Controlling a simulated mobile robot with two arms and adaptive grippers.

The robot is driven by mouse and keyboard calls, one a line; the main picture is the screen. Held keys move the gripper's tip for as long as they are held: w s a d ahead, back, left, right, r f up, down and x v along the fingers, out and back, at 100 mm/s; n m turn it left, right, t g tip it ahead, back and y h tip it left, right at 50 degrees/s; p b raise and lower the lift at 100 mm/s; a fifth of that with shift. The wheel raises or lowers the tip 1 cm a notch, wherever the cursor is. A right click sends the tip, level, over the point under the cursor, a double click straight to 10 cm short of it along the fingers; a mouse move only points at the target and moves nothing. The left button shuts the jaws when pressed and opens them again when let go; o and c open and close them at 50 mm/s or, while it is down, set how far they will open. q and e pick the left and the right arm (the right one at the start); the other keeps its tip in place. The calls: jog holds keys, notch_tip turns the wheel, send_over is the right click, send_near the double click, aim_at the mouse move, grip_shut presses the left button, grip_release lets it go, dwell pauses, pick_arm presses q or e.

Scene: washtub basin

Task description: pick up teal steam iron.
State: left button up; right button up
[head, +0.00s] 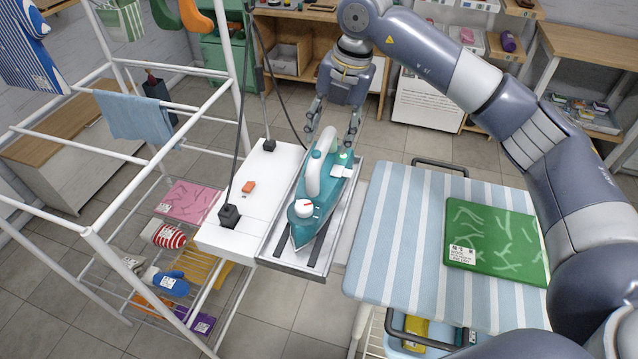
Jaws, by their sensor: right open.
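The teal steam iron (327,187) has a white handle and a dial with a red mark. It rests on a grey tray with dark rails (271,251), at the right part of a white stand (240,236). My right gripper (332,132) is open, at the far end of the iron, with its fingers pointing down close to the end of the handle. I cannot tell whether the fingers touch the iron. My left gripper is not in view.
A striped ironing board (393,230) with a folded green cloth (495,245) stands to the right. A white drying rack (95,238) with hanging cloths stands to the left. Black cords (262,60) rise from the stand. Wooden shelves (300,25) line the back.

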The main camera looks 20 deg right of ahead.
aim_at(323, 145)
jog(key=f, duration=0.1)
jog(key=w+a+f+p, duration=0.1)
jog(key=f, duration=0.1)
jog(key=f+p, duration=0.1)
jog(key=f, duration=0.1)
jog(key=shift+w+a+f, duration=0.15)
jog(key=shift+w+f, duration=0.1)
jog(key=shift+f, duration=0.25)
grip_shut()
jog(key=shift+w+r, duration=0.1)
jog(key=shift+r, duration=0.05)
